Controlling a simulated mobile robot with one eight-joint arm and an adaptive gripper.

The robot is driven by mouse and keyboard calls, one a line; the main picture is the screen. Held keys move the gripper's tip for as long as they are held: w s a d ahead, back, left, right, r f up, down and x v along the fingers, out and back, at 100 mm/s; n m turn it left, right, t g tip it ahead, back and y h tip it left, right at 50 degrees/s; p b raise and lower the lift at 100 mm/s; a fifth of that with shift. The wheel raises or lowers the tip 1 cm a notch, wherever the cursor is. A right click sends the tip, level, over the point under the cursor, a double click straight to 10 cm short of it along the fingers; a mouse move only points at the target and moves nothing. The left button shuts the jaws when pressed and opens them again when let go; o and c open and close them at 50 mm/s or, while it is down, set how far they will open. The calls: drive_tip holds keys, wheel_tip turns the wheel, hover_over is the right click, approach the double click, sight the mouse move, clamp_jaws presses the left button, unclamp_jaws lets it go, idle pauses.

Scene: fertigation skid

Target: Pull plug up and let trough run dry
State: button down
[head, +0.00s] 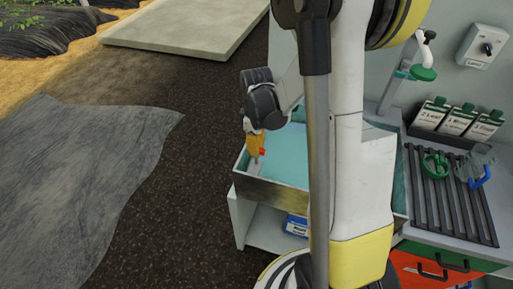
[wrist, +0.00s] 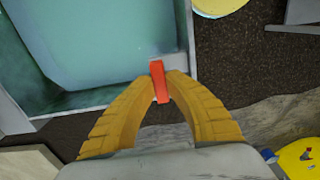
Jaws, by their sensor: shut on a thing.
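The trough (head: 285,194) stands left of the bench, a grey-walled basin with pale blue-green water (head: 287,150) in it. My column and arm hide its middle. My gripper (head: 258,151) points down at the trough's left end. In the wrist view its two yellow-orange fingers (wrist: 160,84) are closed on a narrow red piece (wrist: 159,82), apparently the plug's grip. The red piece is over the trough's corner, and a small light-grey part shows beside it. The lower part of the plug is hidden. The trough's water (wrist: 90,40) fills the wrist view's upper left.
Right of the trough, the slatted bench (head: 430,205) holds a green ring-shaped item (head: 436,166) and a clear jug with a blue handle (head: 478,165). Seed-packet-like packs (head: 462,120) and a green-capped tap (head: 422,73) are behind. Dark ground (head: 175,180) on the left is open.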

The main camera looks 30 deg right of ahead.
wheel_tip(320, 180, up, 5)
drive_tip(key=p, duration=0.2)
drive_tip(key=shift+f+p, duration=0.1)
drive_tip(key=shift+p, duration=0.3)
drive_tip(key=shift+f, duration=0.15)
drive_tip(key=c, duration=1.4)
unclamp_jaws()
wheel_tip(320, 180, up, 12)
